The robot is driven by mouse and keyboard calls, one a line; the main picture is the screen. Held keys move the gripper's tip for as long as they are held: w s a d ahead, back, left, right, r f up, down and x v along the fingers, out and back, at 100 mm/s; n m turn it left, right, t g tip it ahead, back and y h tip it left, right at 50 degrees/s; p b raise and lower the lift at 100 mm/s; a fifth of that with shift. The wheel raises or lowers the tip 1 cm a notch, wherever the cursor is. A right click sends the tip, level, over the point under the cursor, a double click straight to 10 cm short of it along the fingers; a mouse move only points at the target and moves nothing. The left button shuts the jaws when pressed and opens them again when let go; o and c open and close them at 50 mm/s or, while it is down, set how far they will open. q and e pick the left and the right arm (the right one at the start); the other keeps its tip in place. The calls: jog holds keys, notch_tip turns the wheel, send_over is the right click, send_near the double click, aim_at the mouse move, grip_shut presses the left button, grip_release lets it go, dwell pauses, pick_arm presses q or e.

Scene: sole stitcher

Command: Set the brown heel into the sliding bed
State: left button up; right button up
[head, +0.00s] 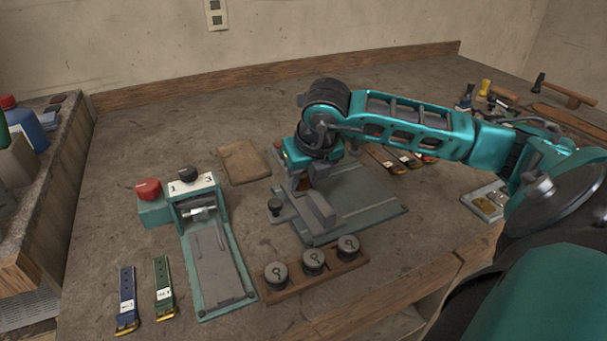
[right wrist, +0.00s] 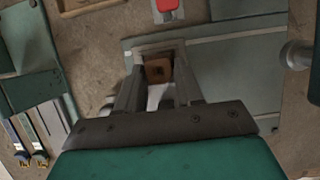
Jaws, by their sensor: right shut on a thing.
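My right gripper (head: 304,182) points down over a flat grey-green plate (head: 368,203) that carries a grey block (head: 320,212) and a black knob (head: 275,205). In the right wrist view its fingers (right wrist: 156,88) are shut on the brown heel (right wrist: 158,70), a small brown block with a dark hole. The heel shows inside a grey frame at the plate's edge; whether it touches the plate or is seated, I cannot tell. In the head view the gripper mostly hides it. I cannot tell for sure which part is the sliding bed. My left gripper is not in view.
A teal machine (head: 198,205) with a red knob (head: 148,189) and a long grey bed stands left. A wooden rack (head: 290,290) with three round grey weights lies in front. A brown pad (head: 243,162) lies behind.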

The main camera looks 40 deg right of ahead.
jog(key=shift+f, duration=0.15)
jog(key=o, duration=0.7)
jog(key=shift+o, duration=0.2)
jog(key=shift+p+v, duration=2.05)
jog(key=shift+v, duration=2.65)
jog(key=shift+p+v, duration=0.3)
jog(key=shift+v, duration=0.55)
